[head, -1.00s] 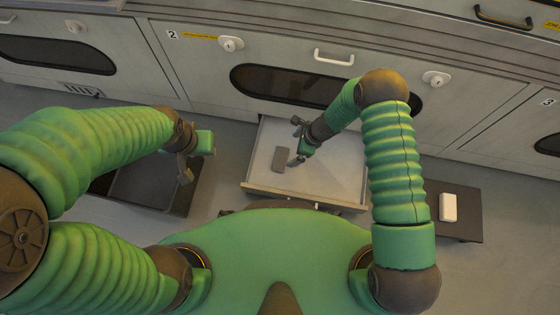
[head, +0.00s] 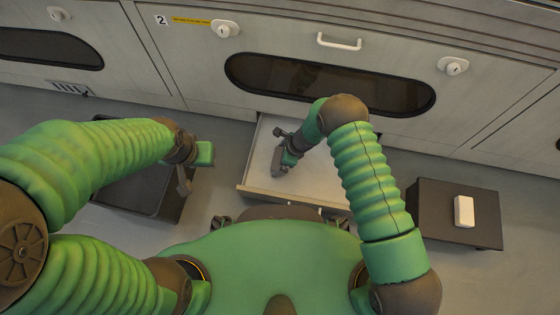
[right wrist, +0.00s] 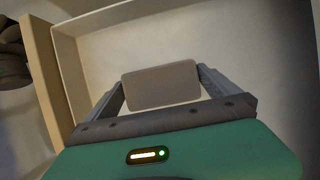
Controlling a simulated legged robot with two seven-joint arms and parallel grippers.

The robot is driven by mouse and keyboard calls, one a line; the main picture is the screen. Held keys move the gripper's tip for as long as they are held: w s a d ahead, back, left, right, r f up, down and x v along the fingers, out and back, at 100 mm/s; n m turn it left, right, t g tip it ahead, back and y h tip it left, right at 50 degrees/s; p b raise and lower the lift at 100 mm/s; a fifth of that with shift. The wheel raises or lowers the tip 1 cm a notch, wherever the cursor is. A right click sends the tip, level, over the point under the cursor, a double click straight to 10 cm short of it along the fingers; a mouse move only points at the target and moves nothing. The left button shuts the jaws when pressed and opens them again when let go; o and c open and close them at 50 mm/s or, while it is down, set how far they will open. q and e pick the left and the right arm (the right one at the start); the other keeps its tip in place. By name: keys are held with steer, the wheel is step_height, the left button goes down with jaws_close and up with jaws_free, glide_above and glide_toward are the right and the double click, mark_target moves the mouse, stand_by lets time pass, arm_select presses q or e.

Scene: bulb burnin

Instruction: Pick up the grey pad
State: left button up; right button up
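The grey pad (right wrist: 160,86) shows in the right wrist view as a flat rounded rectangle over the pale drawer floor. My right gripper (right wrist: 162,82) is open, one finger near each short side of the pad. I cannot tell whether the fingers touch it. In the head view my right gripper (head: 279,165) reaches down into the open drawer (head: 320,180) and largely hides the pad. My left gripper (head: 186,180) hangs at the left above a dark tray; its finger opening is not clear.
The dark tray (head: 140,196) lies on the floor at the left. A dark low box (head: 430,215) with a white block (head: 464,211) on it stands at the right. The cabinet front (head: 200,75) rises behind the drawer, with a white handle (head: 339,42).

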steer(key=c, duration=1)
steer(key=shift+r, duration=0.15)
